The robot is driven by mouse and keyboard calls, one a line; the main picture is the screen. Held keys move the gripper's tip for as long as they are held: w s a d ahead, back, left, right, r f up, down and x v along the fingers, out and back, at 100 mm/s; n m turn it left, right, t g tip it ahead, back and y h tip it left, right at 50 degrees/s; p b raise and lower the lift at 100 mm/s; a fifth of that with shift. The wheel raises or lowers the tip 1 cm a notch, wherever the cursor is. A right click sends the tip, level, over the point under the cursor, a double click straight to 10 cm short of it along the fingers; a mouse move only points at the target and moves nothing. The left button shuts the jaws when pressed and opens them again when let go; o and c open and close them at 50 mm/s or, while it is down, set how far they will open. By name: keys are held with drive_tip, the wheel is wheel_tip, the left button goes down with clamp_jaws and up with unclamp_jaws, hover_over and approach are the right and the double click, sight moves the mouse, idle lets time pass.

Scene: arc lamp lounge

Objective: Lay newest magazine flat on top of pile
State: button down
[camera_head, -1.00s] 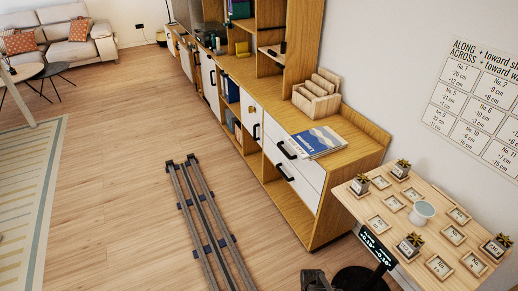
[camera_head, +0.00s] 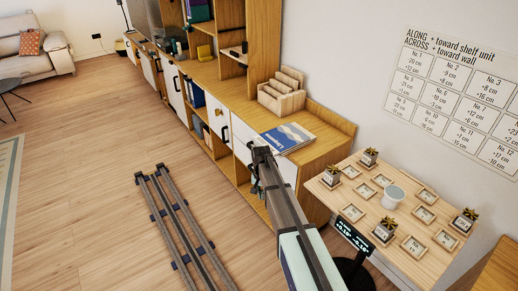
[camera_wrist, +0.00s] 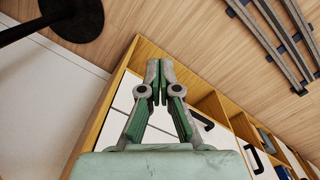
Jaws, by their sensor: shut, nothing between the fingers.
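A blue and white magazine (camera_head: 287,138) lies flat on the wooden cabinet top, near its front edge. Whether it is one magazine or several stacked cannot be told. My gripper (camera_head: 257,182) shows in the head view in front of the cabinet, and the arm hides part of the cabinet front. In the wrist view my gripper (camera_wrist: 159,68) has its fingertips together with nothing between them. The wrist view shows the cabinet's white fronts and open compartments behind the fingers, but no magazine on the top.
A wooden sorter (camera_head: 282,97) stands behind the magazine. At the right a small table (camera_head: 345,197) holds several potted plants, numbered tiles and a white cup (camera_head: 393,197). A dark round base (camera_wrist: 75,22) stands on the floor. Rails (camera_head: 180,225) lie on the open floor at left.

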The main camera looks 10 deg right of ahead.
drive_tip(key=w+a+r+m, duration=0.1)
drive_tip(key=w+r+m, duration=0.7)
drive_tip(key=w+r, duration=1.15)
drive_tip(key=d+f+p, duration=0.3)
drive_tip(key=f+p, duration=0.1)
drive_tip(key=f, duration=0.4)
drive_tip(key=shift+d+f+t, duration=0.2)
drive_tip(key=shift+d+t, duration=0.05)
drive_tip(key=shift+t, duration=0.05)
